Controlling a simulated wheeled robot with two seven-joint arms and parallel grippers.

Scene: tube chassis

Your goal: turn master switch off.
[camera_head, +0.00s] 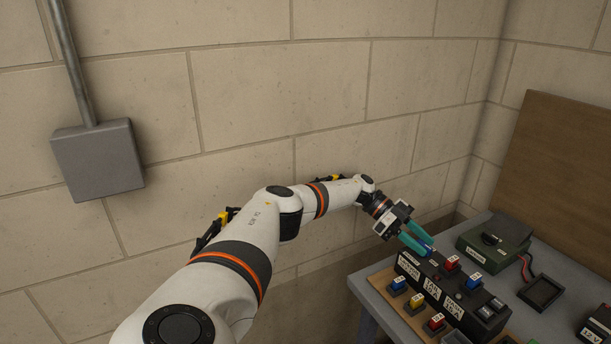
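A long black box (460,301) with white labels lies on the grey table at lower right. Red and blue blocks stick up from its top, including a red one (452,264) and a blue one (474,281). Which part is the master switch I cannot tell; the labels are too small to read. My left gripper (424,247) has teal fingers and reaches down to the far left end of the black box. A small blue patch shows at its fingertips, and I cannot tell whether the fingers hold anything. My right gripper is out of view.
A green box with a black knob (491,239) stands behind, wired to a black tray (541,292). Blue, yellow and red blocks (417,301) stand in front of the black box. A brown board (560,170) leans at right. A grey wall box (98,160) is at left.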

